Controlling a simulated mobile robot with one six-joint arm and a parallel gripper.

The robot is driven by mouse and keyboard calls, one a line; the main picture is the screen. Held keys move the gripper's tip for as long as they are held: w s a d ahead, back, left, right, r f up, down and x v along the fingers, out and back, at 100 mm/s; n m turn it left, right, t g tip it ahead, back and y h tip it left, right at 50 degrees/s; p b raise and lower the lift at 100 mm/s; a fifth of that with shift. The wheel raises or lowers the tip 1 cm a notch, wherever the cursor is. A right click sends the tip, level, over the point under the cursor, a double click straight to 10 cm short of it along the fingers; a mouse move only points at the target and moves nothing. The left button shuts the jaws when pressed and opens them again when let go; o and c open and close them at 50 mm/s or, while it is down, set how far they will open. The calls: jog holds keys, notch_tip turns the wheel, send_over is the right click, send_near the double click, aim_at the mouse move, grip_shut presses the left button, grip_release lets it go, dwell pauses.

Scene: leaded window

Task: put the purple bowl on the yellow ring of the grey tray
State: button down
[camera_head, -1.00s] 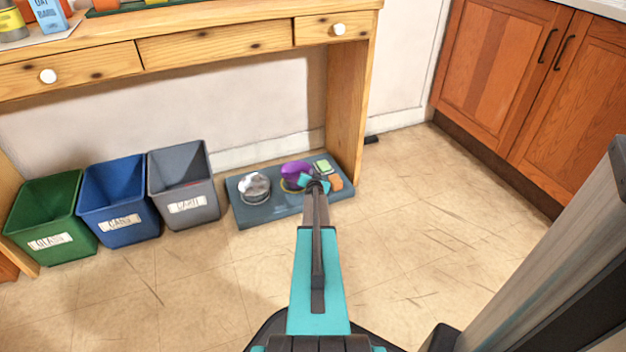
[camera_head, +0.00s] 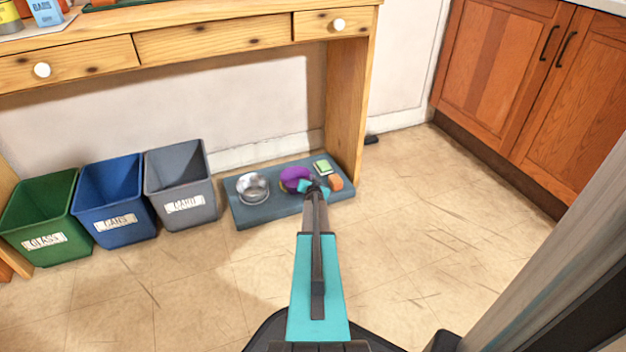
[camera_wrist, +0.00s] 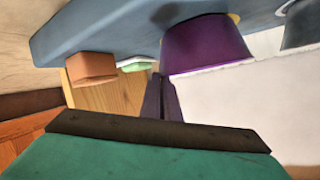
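The purple bowl (camera_head: 291,178) is over the middle of the grey tray (camera_head: 262,213) and hides nearly all of the yellow ring. In the wrist view, where the scene is upside down, the bowl (camera_wrist: 205,46) is upright with its base at or just above the tray (camera_wrist: 95,27). A sliver of the yellow ring (camera_wrist: 235,17) shows beside its base. My gripper (camera_head: 309,187) is at the bowl's near right side. Its dark fingers (camera_wrist: 161,80) are close together at the bowl's rim and look shut on it; the exact contact is small.
A metal bowl (camera_head: 252,188) stands on the tray's left. A green-and-white block (camera_head: 322,166) and an orange block (camera_head: 335,183) are on its right, close to my gripper. Grey (camera_head: 182,190), blue (camera_head: 115,205) and green bins stand left. The desk (camera_head: 215,42) overhangs; its leg (camera_head: 347,110) is behind the tray.

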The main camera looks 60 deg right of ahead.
jog(key=c, duration=2)
grip_release()
jog(key=shift+r, duration=0.15)
jog(key=shift+p+v, duration=1.9)
jog(key=shift+v, duration=4.05)
